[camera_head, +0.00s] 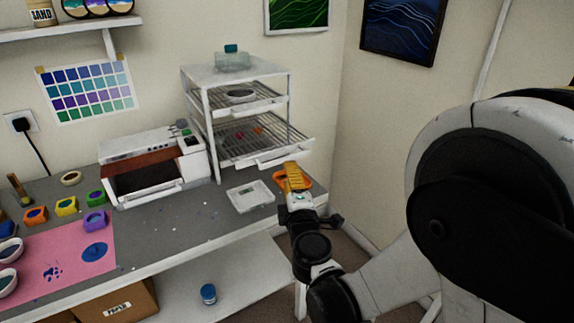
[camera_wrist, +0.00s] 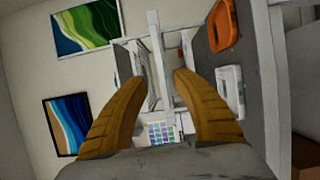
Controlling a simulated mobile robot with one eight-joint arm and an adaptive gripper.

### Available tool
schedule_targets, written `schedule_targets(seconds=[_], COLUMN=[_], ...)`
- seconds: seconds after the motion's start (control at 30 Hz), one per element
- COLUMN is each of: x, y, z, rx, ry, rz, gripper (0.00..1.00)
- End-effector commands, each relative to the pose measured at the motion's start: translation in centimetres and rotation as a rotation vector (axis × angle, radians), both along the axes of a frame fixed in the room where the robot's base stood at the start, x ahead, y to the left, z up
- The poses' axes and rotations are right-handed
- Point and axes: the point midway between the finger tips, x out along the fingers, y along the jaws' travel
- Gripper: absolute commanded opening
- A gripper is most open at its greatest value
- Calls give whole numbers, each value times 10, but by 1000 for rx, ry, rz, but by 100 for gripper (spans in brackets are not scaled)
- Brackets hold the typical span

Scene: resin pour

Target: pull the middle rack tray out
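The white rack (camera_head: 212,128) stands at the back right of the bench. An upper wire tray (camera_head: 262,103) bears a round dark-and-white item. A lower wire tray (camera_head: 262,153) bears small red pieces and juts out to the right, past the rack's posts. I cannot tell which of these is the middle tray. My gripper (camera_head: 292,176) is in front of and below the lower tray, over the bench's right end. In the wrist view my gripper (camera_wrist: 156,76) is open. White rack bars (camera_wrist: 160,65) show between and beyond its fingers; contact is not clear.
An orange item with an opening (camera_wrist: 222,25) lies close beside my gripper. A white scale-like box (camera_head: 250,196) lies on the bench before the rack. A white machine (camera_head: 150,165) stands left of the rack. A glass bottle (camera_head: 232,60) stands on the rack's top.

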Motion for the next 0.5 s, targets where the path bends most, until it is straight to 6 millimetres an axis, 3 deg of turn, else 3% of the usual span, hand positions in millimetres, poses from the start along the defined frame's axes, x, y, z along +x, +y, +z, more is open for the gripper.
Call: schedule_targets(seconds=[0.2, 0.5], x=[-33, -40], y=[-7, -8], z=[0, 0], rx=[0, 0], ry=[0, 0], rz=[-1, -1], gripper=[34, 34])
